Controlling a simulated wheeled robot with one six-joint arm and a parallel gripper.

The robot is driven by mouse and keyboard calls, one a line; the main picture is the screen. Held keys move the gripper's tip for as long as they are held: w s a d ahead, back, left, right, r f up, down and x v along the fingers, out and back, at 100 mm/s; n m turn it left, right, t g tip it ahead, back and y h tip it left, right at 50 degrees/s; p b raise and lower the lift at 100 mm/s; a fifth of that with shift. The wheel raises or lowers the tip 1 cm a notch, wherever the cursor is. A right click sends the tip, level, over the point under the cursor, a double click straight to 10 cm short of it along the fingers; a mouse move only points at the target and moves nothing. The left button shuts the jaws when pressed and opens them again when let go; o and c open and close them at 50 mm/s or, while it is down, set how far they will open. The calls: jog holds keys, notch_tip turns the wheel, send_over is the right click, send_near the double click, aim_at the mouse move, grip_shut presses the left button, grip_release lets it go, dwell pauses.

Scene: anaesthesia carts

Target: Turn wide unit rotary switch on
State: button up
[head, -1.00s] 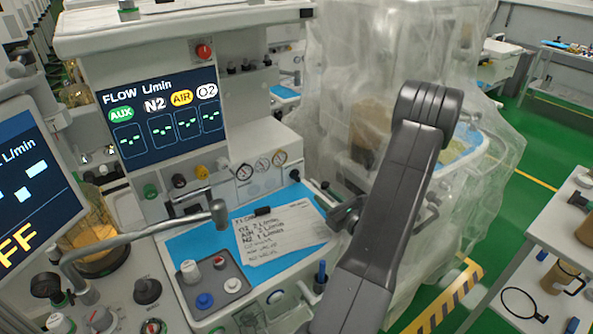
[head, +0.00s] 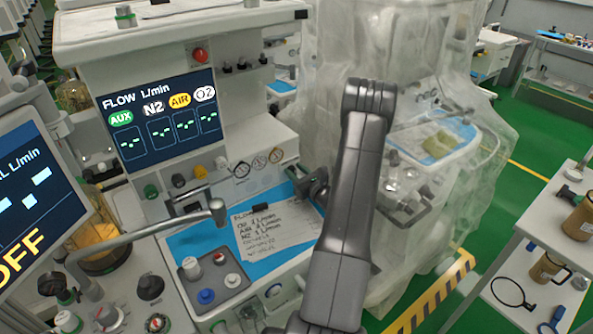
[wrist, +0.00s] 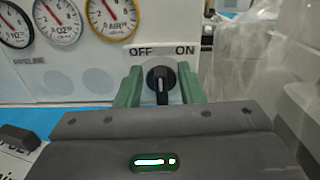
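The rotary switch (wrist: 161,80) is a black knob on a pale panel, below the printed words OFF on the left and ON on the right. Its narrow grip stands about upright in the wrist view, with a pale line on it. My gripper (wrist: 160,90) has two green fingers, one on each side of the knob. The fingers are apart, and I see no clear contact with the knob. In the head view my gripper (head: 312,187) is at the right end of the wide unit's (head: 265,150) gauge panel. The switch is hidden there.
Round gauges (wrist: 58,20) sit left of the switch. A handwritten sheet (head: 270,230) lies on the blue worktop below. A plastic-covered unit (head: 410,60) stands close on the right. The left screen (head: 25,205) reads OFF. A white cart (head: 545,245) stands at the right.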

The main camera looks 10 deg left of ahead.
grip_shut()
jog(key=shift+f+b, duration=0.1)
jog(key=shift+b, duration=0.2)
jog(key=m+b, duration=0.1)
jog(key=m, duration=0.2)
jog(key=shift+w+d+b, duration=0.2)
jog(key=shift+b, duration=0.2)
jog(key=shift+w+d+f+m+b, duration=0.15)
jog(key=shift+m+b, duration=0.2)
jog(key=shift+m, duration=0.75)
jog(key=shift+w+d+r+m+b, duration=0.1)
jog(key=shift+m+b, duration=0.25)
jog(key=shift+m, duration=0.75)
grip_release()
